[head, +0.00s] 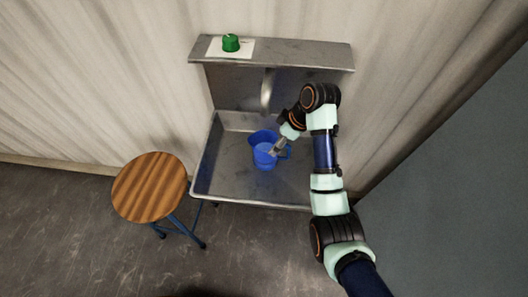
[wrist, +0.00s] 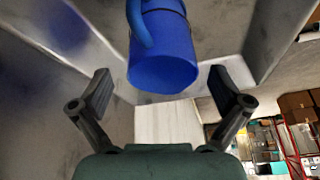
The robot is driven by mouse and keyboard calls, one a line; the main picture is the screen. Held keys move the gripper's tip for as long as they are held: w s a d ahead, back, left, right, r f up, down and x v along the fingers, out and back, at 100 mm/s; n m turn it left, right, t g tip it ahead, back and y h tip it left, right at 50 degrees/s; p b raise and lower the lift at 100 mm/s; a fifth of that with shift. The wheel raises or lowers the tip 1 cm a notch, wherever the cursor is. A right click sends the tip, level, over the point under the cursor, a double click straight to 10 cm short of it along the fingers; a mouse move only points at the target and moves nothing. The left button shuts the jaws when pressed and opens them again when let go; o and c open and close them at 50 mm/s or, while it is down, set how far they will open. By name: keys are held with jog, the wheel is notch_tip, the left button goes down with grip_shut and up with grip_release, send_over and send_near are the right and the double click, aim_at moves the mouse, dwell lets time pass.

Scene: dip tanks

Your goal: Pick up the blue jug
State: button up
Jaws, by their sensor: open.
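The blue jug (head: 263,149) stands in the metal sink basin (head: 230,172) in the head view, with its handle on the right side. My gripper (head: 276,150) is at the jug's right side, close to the handle. In the wrist view the jug (wrist: 163,55) shows at the top centre, with its handle at its upper left. My gripper's two fingers (wrist: 164,92) are spread wide and empty, one on each side below the jug. The jug lies a little beyond the fingertips, and I cannot tell whether anything touches. Part of the jug is cut off by the wrist view's top edge.
A metal tap (head: 266,92) hangs over the basin behind the jug. A shelf (head: 300,54) above holds a green object (head: 231,43) on a white sheet. A round wooden stool (head: 150,187) stands left of the basin. The basin is otherwise clear around the jug.

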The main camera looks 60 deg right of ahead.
jog(key=b, duration=0.3)
send_over(268, 148)
jog(key=s+a, duration=0.2)
jog(key=a, duration=0.2)
notch_tip(268, 148, down, 7)
jog(key=shift+d+r, duration=0.1)
jog(key=shift+r, duration=0.2)
jog(key=c, duration=1.5)
jog(key=shift+o, duration=0.2)
jog(key=s+d+r+p, duration=0.1)
jog(key=s+r+p, duration=0.15)
jog(key=s, duration=0.55)
notch_tip(268, 148, up, 13)
jog(key=p, duration=0.9)
jog(key=shift+d+f, duration=0.2)
